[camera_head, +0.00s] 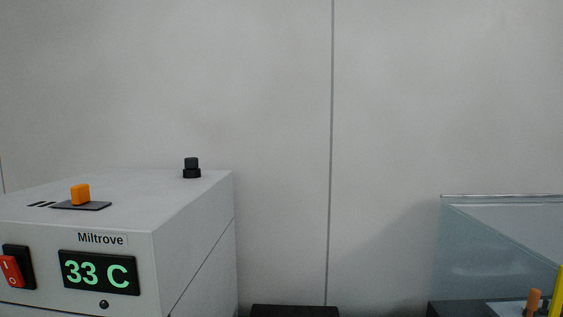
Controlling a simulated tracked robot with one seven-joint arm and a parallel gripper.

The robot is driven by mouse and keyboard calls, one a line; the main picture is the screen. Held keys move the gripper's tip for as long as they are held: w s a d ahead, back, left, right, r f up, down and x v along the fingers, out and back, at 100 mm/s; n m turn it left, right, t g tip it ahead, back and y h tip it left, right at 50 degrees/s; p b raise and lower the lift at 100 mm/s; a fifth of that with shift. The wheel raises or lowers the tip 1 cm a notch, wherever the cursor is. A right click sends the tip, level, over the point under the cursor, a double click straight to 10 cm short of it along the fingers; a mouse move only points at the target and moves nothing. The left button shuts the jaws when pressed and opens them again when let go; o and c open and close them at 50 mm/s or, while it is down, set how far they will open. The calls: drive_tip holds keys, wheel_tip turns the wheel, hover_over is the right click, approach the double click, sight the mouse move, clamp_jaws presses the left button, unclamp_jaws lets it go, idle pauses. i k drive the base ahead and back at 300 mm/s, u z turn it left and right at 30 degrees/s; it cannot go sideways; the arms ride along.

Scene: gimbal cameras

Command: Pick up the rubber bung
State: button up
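I cannot say for certain which thing is the rubber bung. A small black stepped piece (192,168) stands upright on the top of the white Miltrove unit, near its back right corner; it may be the bung or a fixed knob. My gripper is not in view.
The white Miltrove unit (195,245) has an orange slider (80,194), a red switch (11,271) and a display (98,272) reading 33 C. A clear panel (500,240) and yellow upright (556,292) stand right. A dark block (295,311) shows at the bottom.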

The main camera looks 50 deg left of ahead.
sight(190, 163)
drive_tip(key=u, duration=0.45)
drive_tip(key=i, duration=0.1)
drive_tip(key=z, duration=1.7)
drive_tip(key=k, duration=1.25)
drive_tip(key=u, duration=0.7)
drive_tip(key=k, duration=1.1)
drive_tip(key=u, duration=0.8)
